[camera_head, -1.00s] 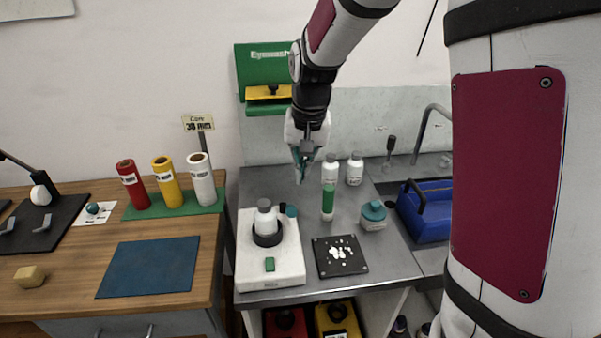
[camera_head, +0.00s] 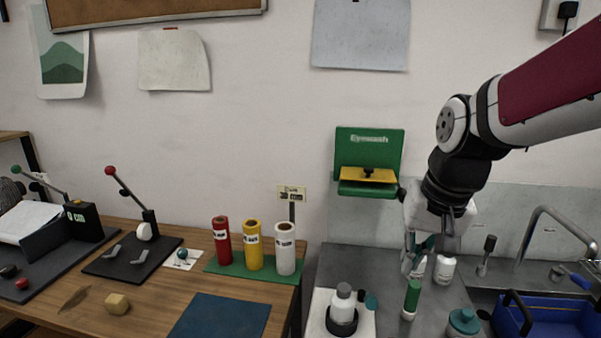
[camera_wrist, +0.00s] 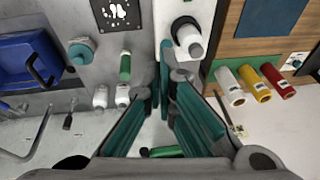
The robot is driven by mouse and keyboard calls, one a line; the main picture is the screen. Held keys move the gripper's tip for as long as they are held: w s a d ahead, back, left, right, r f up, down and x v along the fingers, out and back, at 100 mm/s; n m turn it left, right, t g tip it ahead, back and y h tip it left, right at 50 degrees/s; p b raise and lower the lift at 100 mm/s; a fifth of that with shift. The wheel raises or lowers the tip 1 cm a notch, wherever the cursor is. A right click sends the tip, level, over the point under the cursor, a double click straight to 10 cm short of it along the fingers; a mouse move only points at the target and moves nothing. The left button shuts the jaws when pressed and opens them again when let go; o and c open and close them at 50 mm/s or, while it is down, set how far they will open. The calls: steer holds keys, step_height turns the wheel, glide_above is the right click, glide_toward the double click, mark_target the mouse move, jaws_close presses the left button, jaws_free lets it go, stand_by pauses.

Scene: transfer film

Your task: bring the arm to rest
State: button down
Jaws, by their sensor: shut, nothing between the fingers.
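My gripper (camera_head: 421,256) hangs from my arm at the right of the head view, above the grey counter (camera_head: 352,262) and in front of the wall. Its teal fingers are shut and empty. In the wrist view the gripper (camera_wrist: 164,48) points down over the counter, with its tips near the white device (camera_wrist: 160,12). In the head view the fingers overlap the white bottles behind them, and one bottle (camera_head: 445,270) is partly visible. The gripper appears to be apart from everything on the counter.
A green-capped tube (camera_head: 411,298), a teal-lidded jar (camera_head: 463,322) and a blue bin (camera_head: 550,318) stand on the right. Red (camera_head: 221,240), yellow (camera_head: 253,246) and white (camera_head: 285,250) rolls stand on the wooden table. A green eyewash unit (camera_head: 369,162) is on the wall.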

steer(key=s+r+n+t, duration=0.2)
steer(key=s+r, duration=0.1)
steer(key=s, duration=1.3)
steer(key=shift+r+n+h, duration=0.3)
steer(key=shift+r+n, duration=0.1)
